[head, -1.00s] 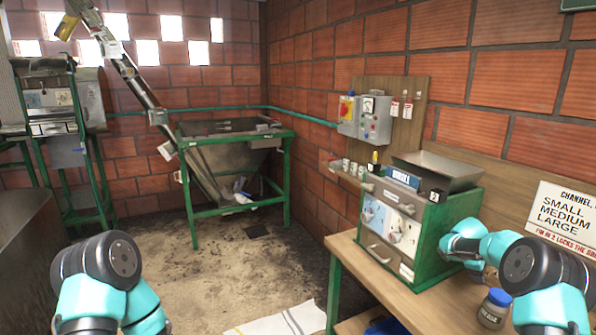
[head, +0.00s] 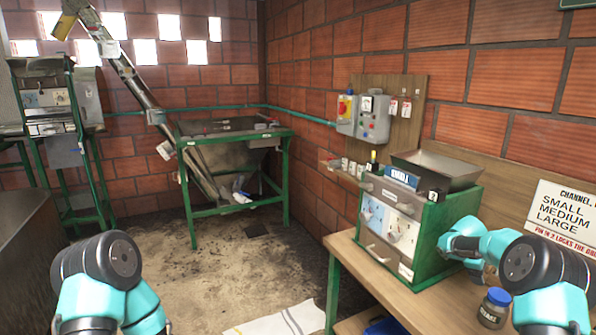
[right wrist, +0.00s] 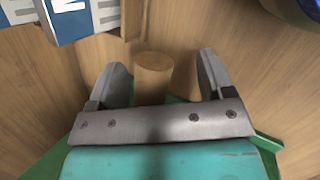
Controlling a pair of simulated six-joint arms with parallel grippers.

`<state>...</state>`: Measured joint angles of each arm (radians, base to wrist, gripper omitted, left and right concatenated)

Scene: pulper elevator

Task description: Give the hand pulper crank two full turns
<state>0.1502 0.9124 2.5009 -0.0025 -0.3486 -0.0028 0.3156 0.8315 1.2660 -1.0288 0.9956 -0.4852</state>
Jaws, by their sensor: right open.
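The hand pulper (head: 440,225) is a green-sided box with a pale front and a grey hopper (head: 437,170), standing on the wooden bench. Its crank cannot be made out in the head view. In the right wrist view a round wooden handle (right wrist: 153,72) stands between the fingers of my right gripper (right wrist: 163,62). The gripper is open, with gaps on both sides of the handle. In the head view my right wrist is beside the pulper's right side and its fingers are hidden. My left arm shows at lower left, but its gripper is out of view.
A jar with a blue lid (head: 496,308) stands on the bench in front of my right arm. A blue block (head: 402,177) sits on the pulper's top. A control panel (head: 374,118) and a size sign (head: 563,218) are behind. A hopper stand (head: 235,150) is across the floor.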

